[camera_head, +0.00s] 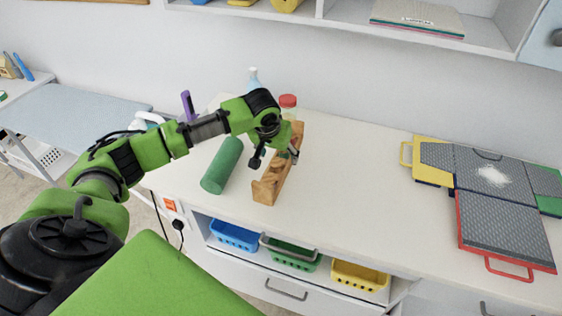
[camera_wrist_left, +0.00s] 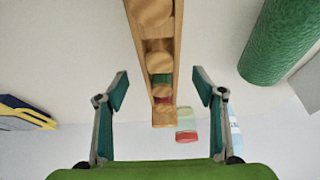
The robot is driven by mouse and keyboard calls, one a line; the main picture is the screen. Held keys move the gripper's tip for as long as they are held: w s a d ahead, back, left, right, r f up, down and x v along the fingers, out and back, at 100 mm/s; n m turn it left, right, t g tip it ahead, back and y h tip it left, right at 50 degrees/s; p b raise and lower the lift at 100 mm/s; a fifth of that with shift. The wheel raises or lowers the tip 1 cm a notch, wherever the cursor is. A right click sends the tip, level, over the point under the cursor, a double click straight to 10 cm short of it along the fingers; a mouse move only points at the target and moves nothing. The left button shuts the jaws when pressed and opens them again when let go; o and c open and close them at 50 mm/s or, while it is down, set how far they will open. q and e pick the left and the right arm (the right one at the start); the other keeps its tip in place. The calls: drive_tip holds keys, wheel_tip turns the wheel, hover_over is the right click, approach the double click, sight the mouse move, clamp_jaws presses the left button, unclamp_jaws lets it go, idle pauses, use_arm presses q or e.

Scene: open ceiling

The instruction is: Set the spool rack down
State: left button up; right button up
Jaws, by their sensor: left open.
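The spool rack (camera_head: 269,188) is a long, narrow wooden rack resting on the white counter beside the green roll. In the left wrist view the rack (camera_wrist_left: 164,119) holds round wooden pieces, with bits of green and red showing between its rails. My left gripper (camera_head: 275,157) is over the rack, open. In the left wrist view its two fingers (camera_wrist_left: 160,90) are spread on either side of the rack, with a gap on each side. The gripper and wrist hide part of the rack in the head view. My right gripper is not in view.
A green roll (camera_head: 222,165) lies left of the rack. A red-capped bottle (camera_head: 288,101) and a pale blue bottle (camera_head: 254,76) stand behind. Folded grey mats (camera_head: 500,210) with coloured edges lie at the right. The counter between rack and mats is clear. Coloured bins (camera_head: 357,277) sit below.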

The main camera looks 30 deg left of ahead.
sight(280, 160)
use_arm(q)
drive_tip(key=p+x, duration=0.1)
drive_tip(key=x, duration=0.2)
drive_tip(key=shift+f, duration=0.25)
drive_tip(key=shift+w+f+p, duration=0.25)
drive_tip(key=shift+f+p, duration=0.05)
drive_tip(key=shift+f, duration=0.2)
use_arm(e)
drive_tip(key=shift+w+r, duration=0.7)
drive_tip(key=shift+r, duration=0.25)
use_arm(q)
drive_tip(key=c, duration=1.4)
drive_tip(key=shift+a, duration=0.1)
drive_tip(key=shift+c, duration=0.6)
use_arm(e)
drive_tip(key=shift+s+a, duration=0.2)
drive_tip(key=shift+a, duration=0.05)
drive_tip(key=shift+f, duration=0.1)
